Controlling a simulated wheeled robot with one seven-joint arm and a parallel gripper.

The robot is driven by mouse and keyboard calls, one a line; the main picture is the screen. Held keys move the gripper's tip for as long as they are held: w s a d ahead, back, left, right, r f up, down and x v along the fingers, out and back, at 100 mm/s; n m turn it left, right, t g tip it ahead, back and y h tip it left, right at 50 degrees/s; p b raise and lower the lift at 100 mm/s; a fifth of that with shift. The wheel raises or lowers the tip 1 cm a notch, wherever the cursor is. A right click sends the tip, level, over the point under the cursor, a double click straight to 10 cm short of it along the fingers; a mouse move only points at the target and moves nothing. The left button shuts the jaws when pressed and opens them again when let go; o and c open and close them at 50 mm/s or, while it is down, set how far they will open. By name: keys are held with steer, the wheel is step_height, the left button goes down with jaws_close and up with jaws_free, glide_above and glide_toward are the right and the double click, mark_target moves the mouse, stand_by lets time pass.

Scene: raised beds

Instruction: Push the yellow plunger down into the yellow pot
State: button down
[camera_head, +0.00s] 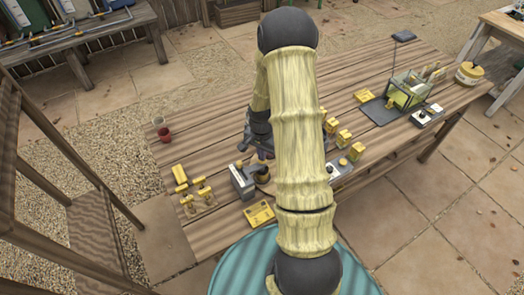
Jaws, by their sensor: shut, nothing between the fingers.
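The wooden table (215,232) carries several small yellow things. I cannot tell for certain which is the yellow pot or its plunger. A round yellowish pot (468,75) with a pale band stands at the table's far right end, with something dark on top. My gripper (264,153) is mostly hidden behind my arm, above the middle-left of the table. What shows of it is shut and empty, behind a grey box (242,182). Any contact below it is hidden.
Several yellow blocks (357,151) stand right of my arm. A dark tray (385,112) holds a clear-sided box with yellow things. A red cup (164,134) stands at the back left edge. A yellow flat piece (258,214) lies near the front edge. Wooden shelving (95,230) stands left.

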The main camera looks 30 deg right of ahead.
step_height(320, 180, up, 10)
steer(key=p, duration=0.7)
stand_by(1.0)
stand_by(0.4)
steer(key=s+a+r+n+t+b, duration=0.2)
steer(key=s+a+r+n+b, duration=0.3)
steer(key=s+a+r+n, duration=0.6)
steer(key=s+a, duration=0.1)
steer(key=a, duration=0.1)
steer(key=shift+s+a+n+t+b, duration=0.3)
stand_by(0.4)
steer(key=shift+w, duration=0.1)
stand_by(0.3)
